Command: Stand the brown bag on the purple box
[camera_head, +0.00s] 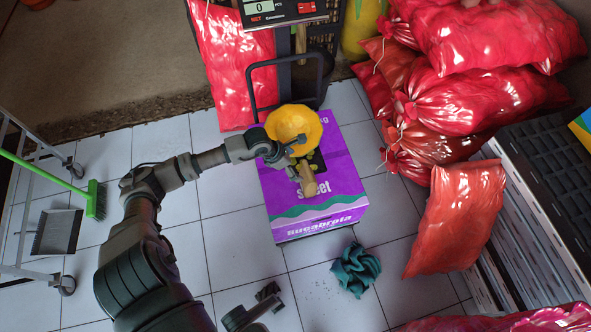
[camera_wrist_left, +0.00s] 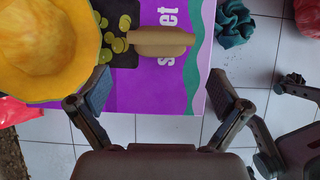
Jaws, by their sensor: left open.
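The purple box (camera_head: 340,168) stands on the tiled floor, and its top also shows in the left wrist view (camera_wrist_left: 140,100). The brown bag (camera_head: 308,181) is a small tan thing on or just above the box top. In the left wrist view the brown bag (camera_wrist_left: 160,41) is a long tan shape ahead of the jaws; I cannot tell if it is upright. My left gripper (camera_head: 295,157) is over the box, its fingers (camera_wrist_left: 160,80) spread, with nothing between them. My right gripper (camera_head: 253,303) is low in front of the box, its fingers apart and empty.
A yellow scalloped bowl (camera_head: 294,124) sits at the box's back, close to my left gripper. A teal cloth (camera_head: 356,270) lies on the floor. Red sacks (camera_head: 480,100) are piled at right beside dark crates (camera_head: 550,160). A trolley and green broom (camera_head: 95,198) stand at left.

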